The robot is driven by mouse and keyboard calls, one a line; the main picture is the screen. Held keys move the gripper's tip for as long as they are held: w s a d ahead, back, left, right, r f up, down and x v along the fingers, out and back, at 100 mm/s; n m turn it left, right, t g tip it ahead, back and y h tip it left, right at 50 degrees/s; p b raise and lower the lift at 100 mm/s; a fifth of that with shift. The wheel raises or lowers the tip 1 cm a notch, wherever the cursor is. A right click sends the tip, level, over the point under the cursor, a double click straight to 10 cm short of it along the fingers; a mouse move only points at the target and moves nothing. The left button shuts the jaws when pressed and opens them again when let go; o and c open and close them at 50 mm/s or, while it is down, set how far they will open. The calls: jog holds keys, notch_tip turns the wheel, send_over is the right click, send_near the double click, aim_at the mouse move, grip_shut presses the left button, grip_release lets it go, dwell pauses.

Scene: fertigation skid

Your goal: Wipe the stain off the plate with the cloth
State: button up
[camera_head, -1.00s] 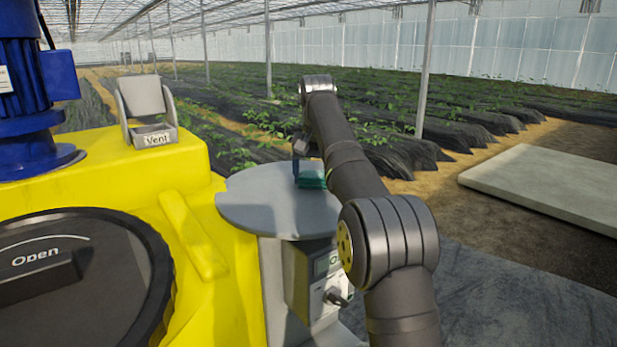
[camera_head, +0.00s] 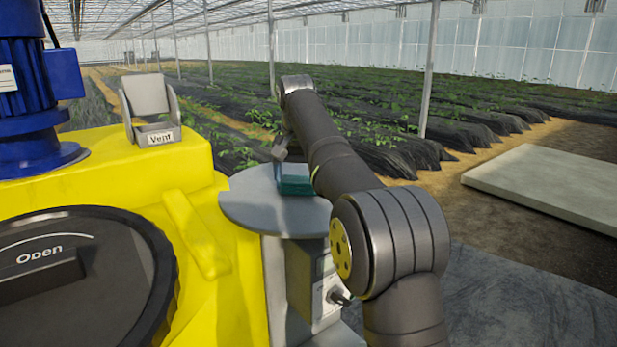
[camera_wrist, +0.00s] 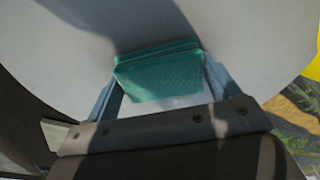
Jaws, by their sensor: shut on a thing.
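The plate (camera_head: 255,210) is a round grey disc on a stand beside the yellow tank. The cloth (camera_head: 294,180) is a folded teal pad over the plate's far part. In the wrist view the cloth (camera_wrist: 160,72) sits between the two fingers of my gripper (camera_wrist: 162,80), which is shut on it. The cloth is at or close to the plate's surface; I cannot tell if it presses on it. No stain shows on the visible plate; the cloth, my arm and a shadow cover part of it.
The yellow tank (camera_head: 205,247) with a black round lid (camera_head: 110,240) labelled Open stands to the left. A grey Vent holder (camera_head: 150,112) and a blue motor (camera_head: 30,90) stand on it. A box (camera_head: 320,280) sits below the plate. Plant rows lie behind.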

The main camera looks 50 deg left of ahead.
aim_at(285, 196)
jog(key=shift+s, duration=2.25)
notch_tip(285, 196, up, 8)
jog(key=shift+w, duration=0.1)
